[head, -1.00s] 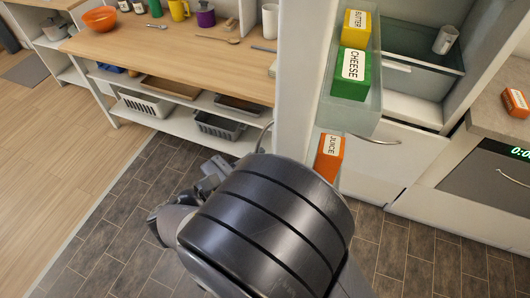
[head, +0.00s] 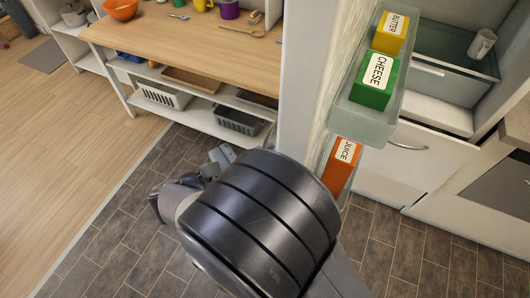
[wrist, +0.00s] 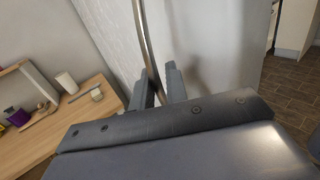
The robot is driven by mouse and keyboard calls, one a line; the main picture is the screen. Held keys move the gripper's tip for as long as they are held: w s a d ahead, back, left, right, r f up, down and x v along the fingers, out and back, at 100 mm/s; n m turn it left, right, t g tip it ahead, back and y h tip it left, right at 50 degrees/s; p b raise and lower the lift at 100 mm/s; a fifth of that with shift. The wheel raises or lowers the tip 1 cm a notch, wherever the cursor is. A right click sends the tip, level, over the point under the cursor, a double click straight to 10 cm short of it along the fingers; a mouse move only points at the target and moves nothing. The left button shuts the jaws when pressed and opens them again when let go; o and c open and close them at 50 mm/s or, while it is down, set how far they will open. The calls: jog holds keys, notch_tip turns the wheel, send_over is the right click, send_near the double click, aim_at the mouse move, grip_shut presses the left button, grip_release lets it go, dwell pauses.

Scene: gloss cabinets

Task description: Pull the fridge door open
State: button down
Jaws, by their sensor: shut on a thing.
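The fridge door (head: 303,75) stands open, seen nearly edge-on in the head view, with its inner shelves facing right. Its outer face (wrist: 220,50) fills the middle of the wrist view. The curved metal door handle (wrist: 147,45) runs down between the fingers of my gripper (wrist: 158,85), which is shut on it. In the head view my arm hides the handle and most of my gripper. The clear upper door bin (head: 362,122) holds a yellow butter box (head: 391,33) and a green cheese box (head: 374,82). An orange juice box (head: 341,165) sits in the lower bin.
A wooden counter (head: 190,50) with shelves and baskets stands left, behind the door. Dark tile floor (head: 110,230) is clear at lower left.

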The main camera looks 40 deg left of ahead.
jog(key=c, duration=1.5)
grip_release()
jog(key=v, duration=1)
jog(key=shift+s, duration=0.35)
jog(key=shift+a, duration=0.1)
jog(key=x, duration=1)
jog(key=shift+w+r, duration=0.1)
jog(key=shift+w, duration=0.35)
jog(key=shift+d, duration=0.25)
